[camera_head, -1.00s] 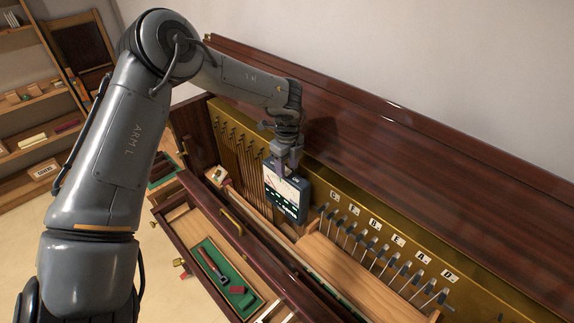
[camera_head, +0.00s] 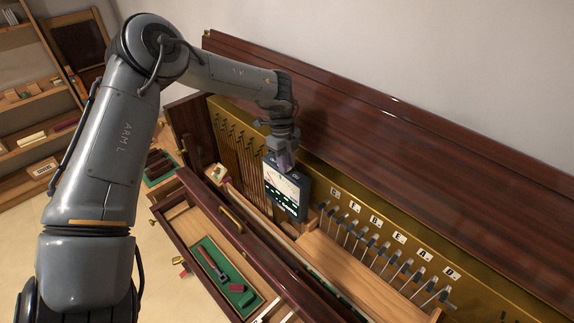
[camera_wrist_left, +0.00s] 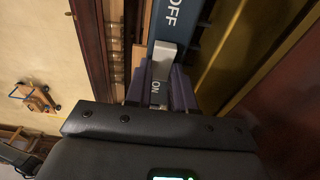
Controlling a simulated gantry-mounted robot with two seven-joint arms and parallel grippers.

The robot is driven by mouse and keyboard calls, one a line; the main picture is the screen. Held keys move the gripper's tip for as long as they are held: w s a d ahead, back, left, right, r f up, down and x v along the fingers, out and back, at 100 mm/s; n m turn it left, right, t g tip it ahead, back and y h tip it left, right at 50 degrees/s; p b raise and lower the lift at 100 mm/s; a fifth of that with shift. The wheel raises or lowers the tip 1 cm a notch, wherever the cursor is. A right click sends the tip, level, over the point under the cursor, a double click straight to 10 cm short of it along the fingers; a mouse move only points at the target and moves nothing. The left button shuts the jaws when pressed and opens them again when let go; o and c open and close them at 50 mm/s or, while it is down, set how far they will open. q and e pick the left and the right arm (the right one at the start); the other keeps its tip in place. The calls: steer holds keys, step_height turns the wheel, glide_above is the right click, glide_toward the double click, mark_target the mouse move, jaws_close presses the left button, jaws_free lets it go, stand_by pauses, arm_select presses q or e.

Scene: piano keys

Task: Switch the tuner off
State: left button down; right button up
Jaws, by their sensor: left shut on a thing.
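The tuner (camera_head: 285,192) is a dark teal box with a white needle dial and green lights on its face. It stands in the open piano, left of the row of hammers. My left gripper (camera_head: 285,160) is at the tuner's top edge, pointing down. In the left wrist view, its purple fingers (camera_wrist_left: 160,88) are shut on a small grey switch (camera_wrist_left: 164,60). The switch sits between white OFF lettering above and ON lettering below. A green light shows at the bottom of that view. My right gripper is not in view.
The hammers (camera_head: 385,255) with lettered tags lie to the right of the tuner. The raised mahogany lid (camera_head: 400,150) stands behind. An open drawer (camera_head: 180,232) with a green tool tray is in front, and shelves (camera_head: 30,110) stand far left.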

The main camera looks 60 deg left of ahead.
arm_select(q)
steer(key=shift+a+f+h+b, duration=0.1)
steer(key=shift+a+h+b, duration=0.2)
steer(key=shift+h+b, duration=0.45)
steer(key=shift+s+t+h, duration=0.1)
steer(key=shift+t+h, duration=0.2)
steer(key=shift+h, duration=0.25)
steer(key=shift+r, duration=0.2)
steer(key=c, duration=1)
jaws_free()
steer(key=shift+o, duration=0.2)
steer(key=w+v, duration=0.1)
steer(key=v, duration=0.9)
steer(key=shift+s+a+r, duration=0.2)
steer(key=shift+s+r, duration=0.15)
steer(key=shift+s, duration=0.15)
